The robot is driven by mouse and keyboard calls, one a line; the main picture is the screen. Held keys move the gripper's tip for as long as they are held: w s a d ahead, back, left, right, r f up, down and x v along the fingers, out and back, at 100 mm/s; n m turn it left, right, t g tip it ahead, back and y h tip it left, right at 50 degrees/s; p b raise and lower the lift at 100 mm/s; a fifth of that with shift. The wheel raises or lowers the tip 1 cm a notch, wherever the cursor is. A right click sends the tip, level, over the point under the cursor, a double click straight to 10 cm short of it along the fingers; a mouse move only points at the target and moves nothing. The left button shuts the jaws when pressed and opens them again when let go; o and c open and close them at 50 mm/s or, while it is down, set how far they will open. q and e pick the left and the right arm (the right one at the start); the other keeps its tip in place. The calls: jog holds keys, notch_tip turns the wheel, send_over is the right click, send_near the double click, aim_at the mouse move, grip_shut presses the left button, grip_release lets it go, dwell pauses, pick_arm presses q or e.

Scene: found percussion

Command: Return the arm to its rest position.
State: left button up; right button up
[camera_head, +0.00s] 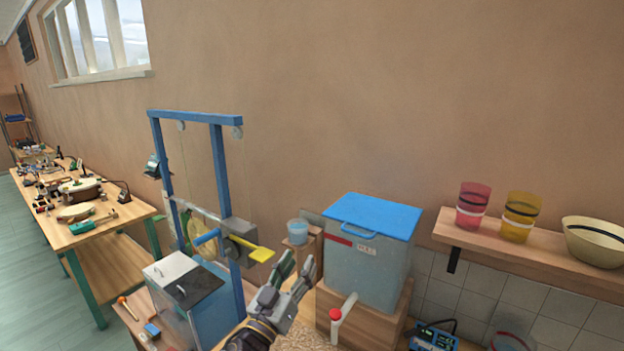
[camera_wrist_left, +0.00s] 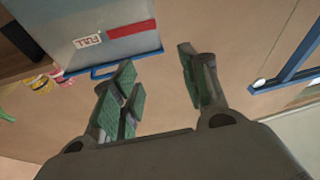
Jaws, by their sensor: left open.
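My left gripper (camera_head: 296,268) is open and empty. Its green-padded fingers point up, in front of the grey tank with the blue lid (camera_head: 375,213) and to its left. In the left wrist view my left gripper (camera_wrist_left: 158,92) shows its fingers spread with nothing between them. The tank (camera_wrist_left: 110,35) appears upside down behind the fingers there, with its label and red stripe. My right gripper is in neither view.
A blue frame (camera_head: 220,170) with a yellow handle (camera_head: 252,247) stands left of the gripper. A red-knobbed tap (camera_head: 336,314) juts out below the tank. A shelf (camera_head: 530,252) with red and yellow cups and a bowl is at right. A wooden workbench (camera_head: 110,226) is far left.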

pick_arm(q)
jog(key=s+a+f+n+g+y, duration=0.25)
jog(key=a+f+y, duration=0.25)
jog(key=a+f, duration=0.25)
jog(key=s+a+f+n+g+y, duration=0.25)
jog(key=a+f+g+y, duration=0.2)
jog(key=a+f, duration=0.35)
jog(key=s+a+f+m+g, duration=0.2)
jog(key=s+f+g, duration=0.3)
jog(key=s, duration=0.5)
jog(key=s+a+f+m+g, duration=0.1)
jog(key=s+f+g, duration=0.3)
jog(key=s+f, duration=0.5)
jog(key=s+f+g+b, duration=0.1)
jog(key=s+f, duration=0.1)
jog(key=f, duration=1.5)
jog(key=s+f+b, duration=0.1)
jog(key=s+f, duration=0.1)
jog(key=f, duration=1.5)
jog(key=s+a+f+b, duration=0.1)
jog(key=s+a+f, duration=0.1)
jog(key=s+f, duration=0.8)
jog(key=s+a+f+g+b, duration=0.1)
jog(key=s+a+f, duration=0.1)
jog(key=s+f, duration=0.9)
jog(key=shift+s+a+f+m, duration=0.2)
jog(key=shift+s+f+m, duration=0.1)
jog(key=shift+s, duration=0.15)
